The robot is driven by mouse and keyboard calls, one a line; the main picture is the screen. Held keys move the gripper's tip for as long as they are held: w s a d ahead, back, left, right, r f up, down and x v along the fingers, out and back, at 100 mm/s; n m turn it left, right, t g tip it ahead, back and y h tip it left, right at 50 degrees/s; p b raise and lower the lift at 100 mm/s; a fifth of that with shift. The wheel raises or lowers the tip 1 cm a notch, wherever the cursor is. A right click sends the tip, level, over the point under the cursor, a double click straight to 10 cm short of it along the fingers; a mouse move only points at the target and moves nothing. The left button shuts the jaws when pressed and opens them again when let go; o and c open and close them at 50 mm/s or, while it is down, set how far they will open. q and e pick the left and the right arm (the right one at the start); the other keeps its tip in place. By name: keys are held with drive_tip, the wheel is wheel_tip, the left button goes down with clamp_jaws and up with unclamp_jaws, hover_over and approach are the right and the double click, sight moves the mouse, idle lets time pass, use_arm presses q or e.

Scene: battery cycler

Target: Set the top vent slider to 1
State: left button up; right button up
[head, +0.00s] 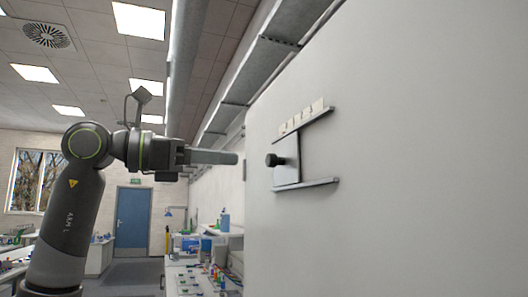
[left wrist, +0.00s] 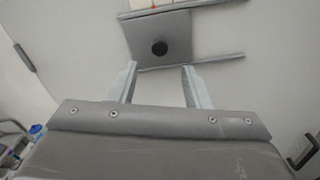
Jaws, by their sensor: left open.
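The vent slider is a grey plate (head: 288,168) with a round black knob (head: 275,160), set between an upper rail (head: 305,122) and a lower rail (head: 308,184) on a pale panel. The plate is at the left end of the rails. A strip of small number labels (head: 301,115) runs above the upper rail, too small to read surely. My left gripper (head: 236,158) points at the knob, a short gap away. In the left wrist view the gripper (left wrist: 160,68) is open and empty, with the knob (left wrist: 160,48) ahead, between its fingers' lines. My right gripper is not in view.
The large pale panel (head: 420,160) fills the right side. A metal duct or tray (head: 255,75) runs overhead. Lab benches with bottles (head: 200,270) stand behind, below my arm. Right of the plate the rails are clear. A dark handle (left wrist: 303,157) shows in the left wrist view.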

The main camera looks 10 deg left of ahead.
sight(268, 160)
use_arm(q)
drive_tip(key=p+x, duration=0.2)
drive_tip(key=x, duration=0.6)
drive_tip(key=shift+w+d+p, duration=0.2)
drive_tip(key=shift+p, duration=0.1)
clamp_jaws()
